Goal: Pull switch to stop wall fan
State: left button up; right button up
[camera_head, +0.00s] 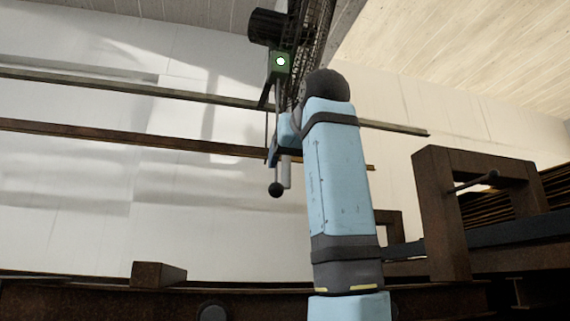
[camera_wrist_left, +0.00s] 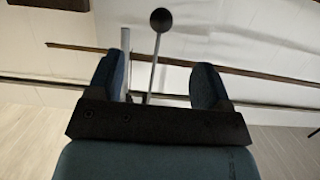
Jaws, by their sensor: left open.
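The wall fan (camera_head: 318,40) is at the top of the head view, with a dark mesh cage. A green switch box (camera_head: 280,66) with a lit white-green spot sits below its motor. A thin pull rod hangs from there and ends in a black ball (camera_head: 275,190). My left gripper (camera_head: 278,152) is beside the rod, above the ball, partly hidden by my blue arm. In the left wrist view my left gripper (camera_wrist_left: 156,66) is open. The rod (camera_wrist_left: 151,70) passes between its fingers, apart from both, with the ball (camera_wrist_left: 161,20) beyond the fingertips. My right gripper is not visible.
A pale grey tube (camera_head: 286,175) hangs close beside the rod; it also shows near the left finger in the wrist view (camera_wrist_left: 126,45). Long rails (camera_head: 130,137) run along the white wall. A rusty brown frame (camera_head: 441,220) stands at right.

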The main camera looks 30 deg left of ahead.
aim_at(278, 185)
pick_arm(q)
jog(key=x, duration=1.3)
jog(key=shift+s+a+r, duration=0.15)
jog(key=shift+r, duration=0.15)
jog(key=c, duration=1)
